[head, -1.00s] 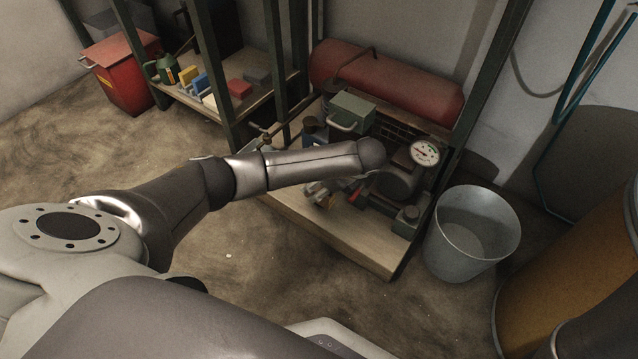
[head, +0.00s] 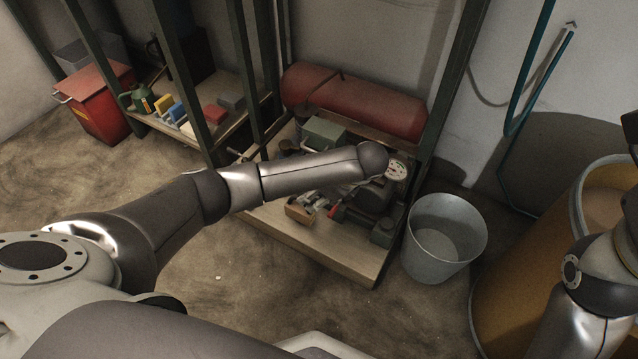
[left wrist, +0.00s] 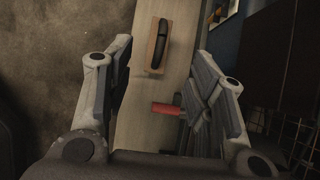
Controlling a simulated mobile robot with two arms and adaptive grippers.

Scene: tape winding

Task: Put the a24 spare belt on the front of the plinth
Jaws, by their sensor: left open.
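The tan block (head: 299,212) also shows in the head view, on the front part of the wooden plinth (head: 310,249). My left gripper (head: 318,204) is over the plinth, partly hidden by its own arm. In the left wrist view the left gripper (left wrist: 163,54) is open, with one finger on each side of the block and no visible contact. My right gripper is not in view; only its arm shows.
A red-handled tool (left wrist: 167,108) lies close to the left gripper's right finger. A machine with a dial gauge (head: 396,170) and a red tank (head: 355,100) stand behind. A metal bucket (head: 444,237) is right of the plinth, a yellow drum (head: 520,262) beyond.

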